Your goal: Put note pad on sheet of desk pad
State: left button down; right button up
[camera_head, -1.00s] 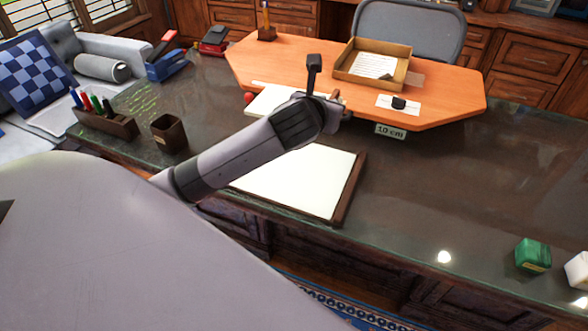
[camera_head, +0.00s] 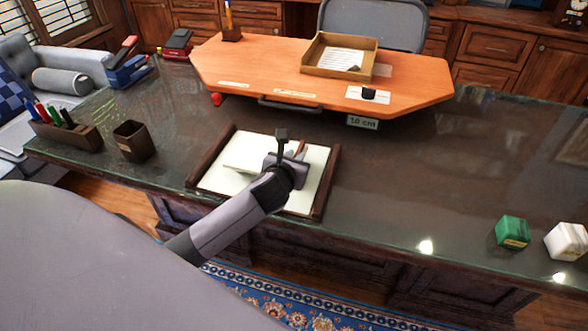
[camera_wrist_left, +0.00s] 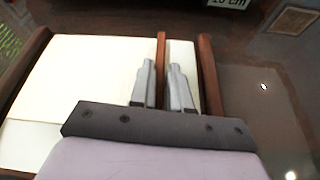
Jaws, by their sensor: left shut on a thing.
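The desk pad (camera_head: 328,180) lies on the dark desk, with a pale sheet (camera_head: 300,198) between two brown side rails. The note pad (camera_head: 243,153) is pale with a brown strip along its right edge, and is over the sheet, between the rails. My left gripper (camera_head: 297,150) is shut on that edge; in the left wrist view the strip stands between the fingers (camera_wrist_left: 162,78) and the note pad (camera_wrist_left: 90,75) extends left over the sheet (camera_wrist_left: 25,140). I cannot tell whether it touches the sheet. My forearm hides part of the desk pad. My right gripper is out of view.
An orange raised board (camera_head: 410,85) with a tray (camera_head: 318,68) stands behind the desk pad. A pen holder (camera_head: 72,132) and a brown cup (camera_head: 134,140) are at left. Green (camera_head: 513,232) and white (camera_head: 566,241) blocks are at right.

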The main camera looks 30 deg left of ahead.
pick_arm(q)
notch_tip(320, 180, down, 3)
dwell(0.3)
jog(key=c, duration=1.1)
grip_release()
